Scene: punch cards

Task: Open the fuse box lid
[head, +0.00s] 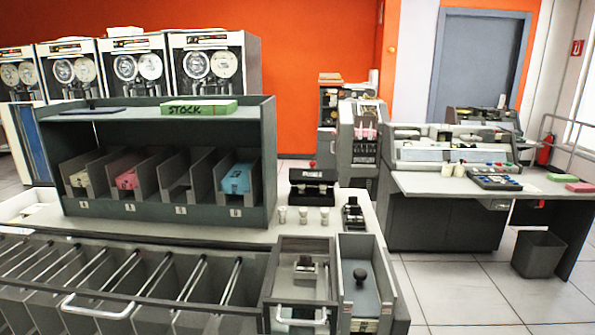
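A small black box (312,188) with light lettering along its upper part stands on the pale counter, right of the grey card shelf. It looks like the fuse box, but the lettering is too small to read surely. Neither of my grippers shows in the head view.
The card shelf (170,218) holds coloured card stacks, with a green STOCK block (199,107) on top. A black device (352,214) stands right of the cylinders. Grey bins with a black knob (360,276) fill the front. A desk (440,184) stands at right.

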